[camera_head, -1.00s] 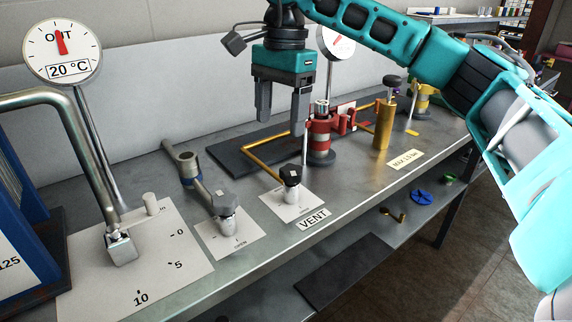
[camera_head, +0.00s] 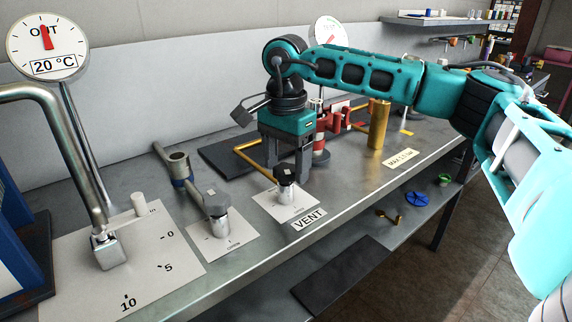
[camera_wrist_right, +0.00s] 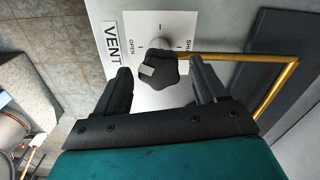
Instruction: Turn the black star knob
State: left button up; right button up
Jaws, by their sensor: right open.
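The black star knob (camera_head: 285,174) sits on a silver stem on a white plate (camera_head: 297,206) by the VENT label (camera_head: 309,219). In the right wrist view the knob (camera_wrist_right: 159,69) shows a pale mark on top, and the plate reads OPEN and SHUT. My right gripper (camera_head: 286,168) is open and low over the knob. Its fingers stand on either side of the knob, with visible gaps in the right wrist view (camera_wrist_right: 160,74). I cannot tell the exact height of the fingertips against the knob. My left gripper is not in view.
A brass pipe (camera_head: 257,165) runs behind the black knob. A red-banded post (camera_head: 320,146) and a brass cylinder (camera_head: 378,126) stand to the right. The bench front near VENT is clear.

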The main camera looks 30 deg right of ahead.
jog(key=shift+f, duration=0.15)
jog(key=shift+c, duration=0.3)
jog(key=c, duration=1)
